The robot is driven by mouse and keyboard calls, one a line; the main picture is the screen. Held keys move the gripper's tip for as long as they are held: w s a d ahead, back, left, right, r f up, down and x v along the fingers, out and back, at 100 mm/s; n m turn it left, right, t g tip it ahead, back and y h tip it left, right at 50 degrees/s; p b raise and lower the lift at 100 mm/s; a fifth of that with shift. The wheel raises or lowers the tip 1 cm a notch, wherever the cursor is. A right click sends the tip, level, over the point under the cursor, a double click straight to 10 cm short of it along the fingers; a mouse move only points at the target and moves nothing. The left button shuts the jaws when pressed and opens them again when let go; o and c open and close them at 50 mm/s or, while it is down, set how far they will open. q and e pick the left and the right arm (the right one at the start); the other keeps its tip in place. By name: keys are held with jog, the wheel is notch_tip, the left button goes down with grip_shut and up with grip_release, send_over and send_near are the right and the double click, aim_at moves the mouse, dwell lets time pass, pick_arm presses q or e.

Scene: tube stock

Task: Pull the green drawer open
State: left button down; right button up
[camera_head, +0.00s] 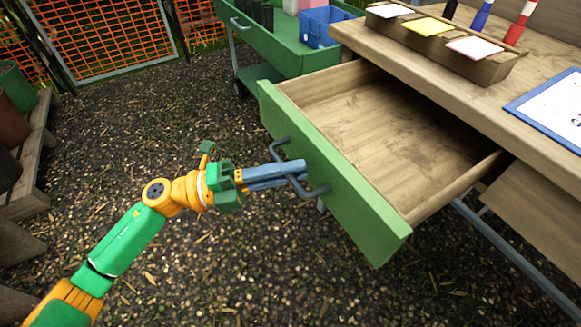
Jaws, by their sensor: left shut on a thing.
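The green drawer (345,203) has a green front and a bare wooden inside. It stands well out from under the wooden bench top, and its inside looks empty. A dark grey bar handle (318,192) is fixed to the drawer front. My left gripper (296,174) comes in from the left, with its blue-grey fingers shut on the handle. The fingers cover part of the handle. My right gripper does not show.
The wooden bench (440,82) carries a wooden organiser (490,70) with coloured notes and markers, and a blue-framed board (548,108). A green cart (275,45) with a blue bin (322,24) stands behind. Pots on a wooden rack (25,190) stand at left. Gravel ground between is clear.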

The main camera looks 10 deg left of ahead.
pick_arm(q)
jog(key=c, duration=1)
grip_release()
jog(key=shift+o, duration=0.6)
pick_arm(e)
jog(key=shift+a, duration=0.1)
pick_arm(q)
jog(key=shift+a, duration=0.1)
jog(key=b+v, duration=0.1)
jog(key=v, duration=0.6)
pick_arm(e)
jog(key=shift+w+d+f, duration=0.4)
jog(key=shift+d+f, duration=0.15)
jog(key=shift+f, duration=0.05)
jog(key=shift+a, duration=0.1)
